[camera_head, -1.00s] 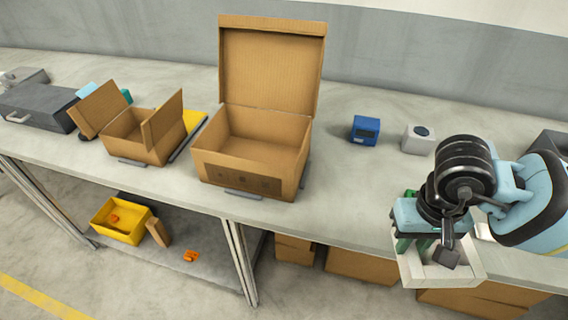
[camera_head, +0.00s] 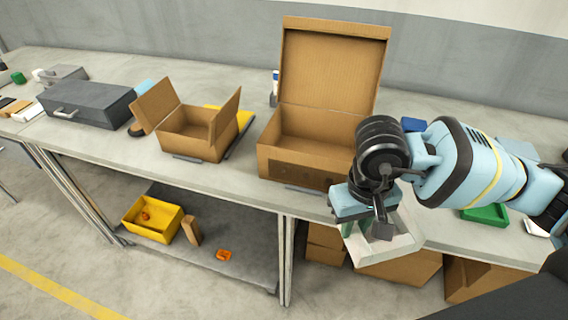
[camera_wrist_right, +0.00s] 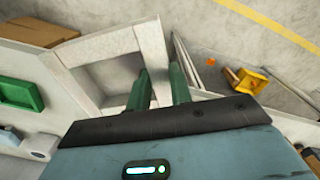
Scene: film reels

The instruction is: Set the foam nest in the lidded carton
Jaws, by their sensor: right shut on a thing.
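The foam nest (camera_head: 403,243) is a pale, square tray-like block with a recess. My right gripper (camera_head: 380,222) is shut on one of its walls and holds it in front of the bench's front edge. In the right wrist view the nest (camera_wrist_right: 112,43) shows beside the green fingers (camera_wrist_right: 160,87). The lidded carton (camera_head: 283,164) is the large brown box on the bench, with its lid (camera_head: 333,72) standing up at the back and its top open. The nest is outside it, just past its front right corner. My left gripper is not in view.
A smaller open carton (camera_head: 187,147) with raised flaps stands left of the lidded one. A dark grey case (camera_head: 90,108) lies farther left. A green tray (camera_head: 485,213) lies to the right, beneath my right arm. A yellow bin (camera_head: 150,222) sits on the lower shelf.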

